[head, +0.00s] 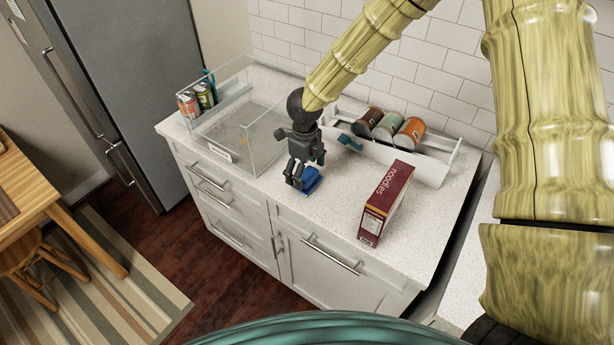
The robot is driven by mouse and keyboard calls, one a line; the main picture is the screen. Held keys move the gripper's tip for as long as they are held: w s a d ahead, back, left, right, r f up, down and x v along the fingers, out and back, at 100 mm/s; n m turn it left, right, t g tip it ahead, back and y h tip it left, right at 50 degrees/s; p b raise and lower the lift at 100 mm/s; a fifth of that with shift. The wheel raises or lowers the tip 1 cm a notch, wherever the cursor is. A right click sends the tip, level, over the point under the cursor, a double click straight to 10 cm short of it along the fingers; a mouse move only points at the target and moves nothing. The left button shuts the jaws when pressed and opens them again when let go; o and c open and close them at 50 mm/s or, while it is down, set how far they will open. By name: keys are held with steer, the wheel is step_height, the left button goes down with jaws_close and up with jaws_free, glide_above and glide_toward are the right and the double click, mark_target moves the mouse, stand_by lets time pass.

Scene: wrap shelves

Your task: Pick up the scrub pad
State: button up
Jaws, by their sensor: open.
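The scrub pad appears to be the small blue block (311,180) on the white speckled counter in the head view. My dark gripper (303,172) points down over it, with its fingertips close to the pad's left and upper side. My gripper is open. It hides part of the pad, and I cannot tell whether the fingers touch it.
A maroon noodles box (386,204) stands to the right. A white rack (436,172) behind holds several cans (409,132), with a teal item (350,142) at its left. A clear bin (262,150) stands left. The counter's front edge is near.

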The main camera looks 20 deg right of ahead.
steer(key=shift+f, duration=0.6)
steer(key=c, duration=1.2)
steer(key=shift+r, duration=0.1)
steer(key=shift+r+b, duration=0.45)
steer(key=shift+r, duration=0.15)
step_height(320, 180, up, 2)
steer(key=shift+b, duration=0.55)
steer(key=s+a+b, duration=0.1)
steer(key=s, duration=0.4)
steer(key=s+a+r+b, duration=0.1)
steer(key=s+b, duration=0.1)
steer(key=s, duration=0.3)
steer(key=s+a+b, duration=0.1)
steer(key=s+b, duration=0.1)
steer(key=s, duration=0.3)
steer(key=shift+s+a+r, duration=0.2)
steer(key=shift+s+r, duration=0.1)
steer(key=shift+s, duration=0.1)
